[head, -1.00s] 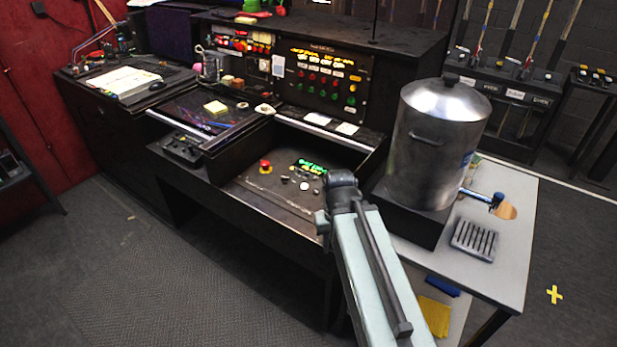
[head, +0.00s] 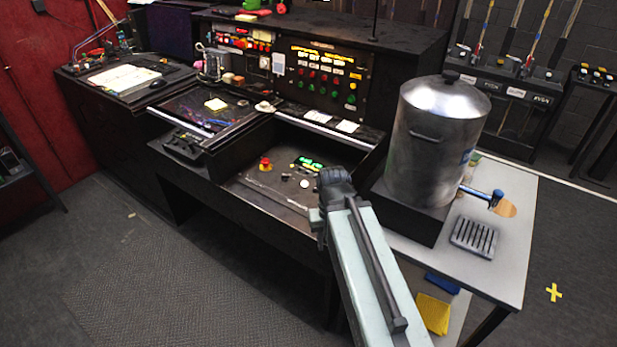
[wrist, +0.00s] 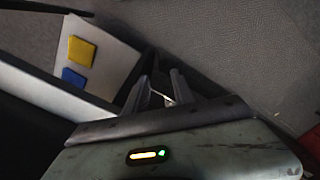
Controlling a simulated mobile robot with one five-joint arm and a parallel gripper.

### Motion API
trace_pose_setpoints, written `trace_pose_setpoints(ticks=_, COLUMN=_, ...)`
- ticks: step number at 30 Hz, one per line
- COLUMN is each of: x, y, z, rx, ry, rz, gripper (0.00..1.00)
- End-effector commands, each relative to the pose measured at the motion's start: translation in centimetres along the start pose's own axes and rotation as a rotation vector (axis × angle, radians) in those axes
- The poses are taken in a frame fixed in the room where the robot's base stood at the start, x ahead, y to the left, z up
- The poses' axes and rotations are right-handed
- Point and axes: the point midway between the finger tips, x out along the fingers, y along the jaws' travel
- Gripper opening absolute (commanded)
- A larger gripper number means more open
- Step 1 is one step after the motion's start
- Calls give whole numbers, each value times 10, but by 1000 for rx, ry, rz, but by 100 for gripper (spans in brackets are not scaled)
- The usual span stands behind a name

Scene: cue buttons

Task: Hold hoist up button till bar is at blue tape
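A low recessed desk panel (head: 265,190) in the head view holds a red mushroom button (head: 265,164), a small green-lit display (head: 308,164) and a round white button (head: 304,183). An upright panel (head: 322,82) behind it carries rows of red and green buttons. I cannot tell which button is hoist up, and I cannot make out the bar or blue tape. My arm's end is at the right front of the recess; its fingers are hidden in the head view. In the wrist view my gripper (wrist: 160,92) has its fingers apart with nothing between them.
A large steel urn (head: 436,145) stands on a black base right of the recess. A white table (head: 510,245) holds a slotted drip tray (head: 473,238). Yellow (head: 432,314) and blue (head: 442,284) cloths lie below. Open floor (head: 150,270) lies in front.

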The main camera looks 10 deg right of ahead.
Motion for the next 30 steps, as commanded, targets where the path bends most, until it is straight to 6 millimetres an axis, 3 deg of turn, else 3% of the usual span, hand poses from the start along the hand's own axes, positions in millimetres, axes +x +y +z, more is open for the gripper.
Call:
trace_pose_setpoints(ticks=1, x=0, y=0, z=0, rx=0, ry=0, rz=0, gripper=19)
trace_pose_setpoints(ticks=3, x=0, y=0, z=0, rx=0, ry=0, rz=0, gripper=0)
trace_pose_setpoints(ticks=30, x=0, y=0, z=0, rx=0, ry=0, rz=0, gripper=0)
